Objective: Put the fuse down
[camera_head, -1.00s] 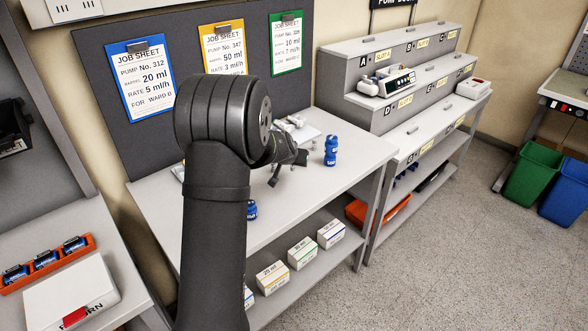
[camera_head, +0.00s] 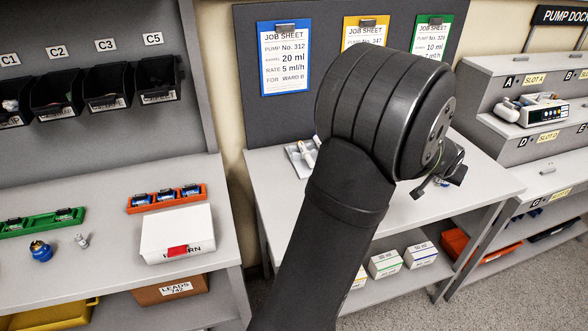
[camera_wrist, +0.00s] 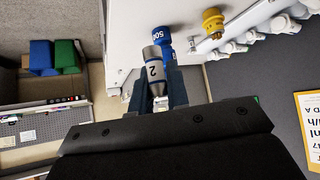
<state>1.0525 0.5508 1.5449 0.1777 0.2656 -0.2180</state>
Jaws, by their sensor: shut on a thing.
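The fuse (camera_wrist: 154,62), a silver cylinder with a pale band marked "2", is held between the two dark fingers of my gripper (camera_wrist: 160,88) in the wrist view. A blue "500" object and a yellow object show beyond it against the white tabletop. In the head view my gripper (camera_head: 440,178) is partly hidden behind my own arm, over the middle white bench (camera_head: 400,215). I cannot make out the fuse there.
The left bench carries a green rack (camera_head: 42,222), an orange rack (camera_head: 166,198) with blue items, a white return box (camera_head: 178,236), a blue object (camera_head: 40,251) and a small silver piece (camera_head: 82,240). Dark bins (camera_head: 108,87) hang above. Stepped pump shelves (camera_head: 500,125) stand at right.

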